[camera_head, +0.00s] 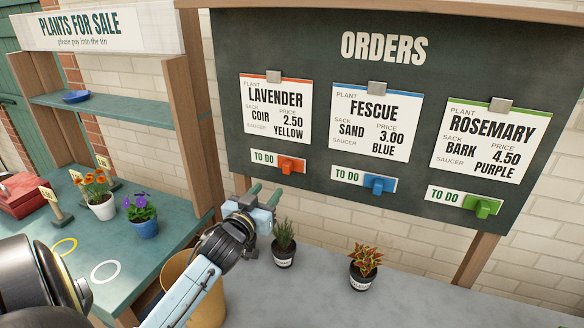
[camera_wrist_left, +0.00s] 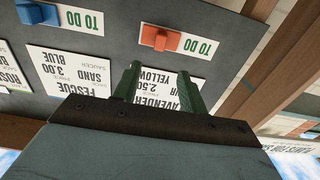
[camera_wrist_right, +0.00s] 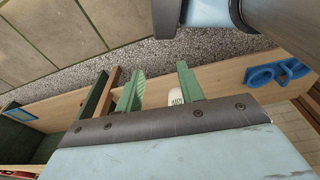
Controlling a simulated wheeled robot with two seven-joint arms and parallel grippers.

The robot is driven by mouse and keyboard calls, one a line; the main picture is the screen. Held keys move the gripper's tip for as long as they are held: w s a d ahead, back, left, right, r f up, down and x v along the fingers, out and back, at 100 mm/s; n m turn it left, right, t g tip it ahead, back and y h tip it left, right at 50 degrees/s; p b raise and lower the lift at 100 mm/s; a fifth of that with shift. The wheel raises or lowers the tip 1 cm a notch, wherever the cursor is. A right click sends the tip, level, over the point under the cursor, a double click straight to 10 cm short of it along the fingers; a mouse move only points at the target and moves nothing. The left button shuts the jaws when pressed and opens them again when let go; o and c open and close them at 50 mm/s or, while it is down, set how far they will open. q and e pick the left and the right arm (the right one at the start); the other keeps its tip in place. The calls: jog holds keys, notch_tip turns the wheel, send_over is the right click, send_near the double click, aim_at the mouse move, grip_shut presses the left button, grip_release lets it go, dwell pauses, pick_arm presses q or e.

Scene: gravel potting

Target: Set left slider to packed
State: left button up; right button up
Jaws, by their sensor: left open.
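The left slider is an orange knob (camera_head: 287,166) on the dark orders board (camera_head: 330,190), under the Lavender card (camera_head: 275,108). The knob sits at the right of its strip, and the words TO DO show to its left. In the left wrist view the orange slider (camera_wrist_left: 160,38) appears upside down, beyond the fingertips. My left gripper (camera_head: 265,193) is open and empty, below and left of the slider and apart from it. Its green fingers (camera_wrist_left: 158,85) are spread before the Lavender card in the wrist view. My right gripper (camera_wrist_right: 158,84) is open, seen only in its wrist view.
A blue slider (camera_head: 379,184) and a green slider (camera_head: 483,205) also show TO DO. Two potted plants (camera_head: 284,244) (camera_head: 364,266) stand on the grey bench below the board. A wooden post (camera_head: 195,130) and a green shelf (camera_head: 110,108) are at the left.

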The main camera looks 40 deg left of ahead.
aim_at(285, 170)
pick_arm(q)
jog(key=x, duration=1.1)
jog(key=shift+f+p, duration=0.15)
jog(key=shift+p, duration=0.15)
jog(key=shift+w+a, duration=0.1)
jog(key=shift+w, duration=0.35)
jog(key=c, duration=0.8)
grip_shut()
pick_arm(e)
jog(key=shift+g, duration=0.4)
jog(key=s, duration=0.4)
jog(key=shift+r, duration=0.15)
